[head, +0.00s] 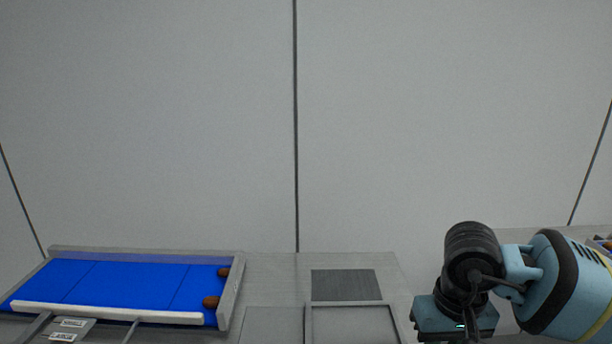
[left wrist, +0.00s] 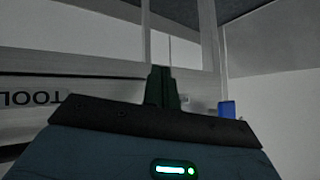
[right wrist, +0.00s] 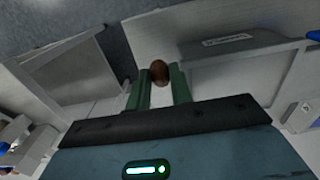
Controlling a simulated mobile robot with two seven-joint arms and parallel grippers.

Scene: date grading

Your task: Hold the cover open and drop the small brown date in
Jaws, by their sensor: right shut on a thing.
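My right gripper (right wrist: 159,90) is shut on a small brown date (right wrist: 159,72), held between its fingertips in the right wrist view. My right arm stands at the right of the head view, where its fingers and the date do not show. My left gripper (left wrist: 163,88) shows only in the left wrist view, its fingers together with nothing visible between them, in front of a pale frame. A grey tilted panel (right wrist: 66,66) shows at the left of the right wrist view. I cannot tell whether it is the cover.
A blue belt (head: 130,287) with pale rails lies at the left, with two brown dates (head: 223,272) (head: 211,302) at its right end. A dark grey square (head: 343,285) and a pale-rimmed panel (head: 352,306) lie on the bench at centre. A labelled grey block (right wrist: 235,47) is right of the held date.

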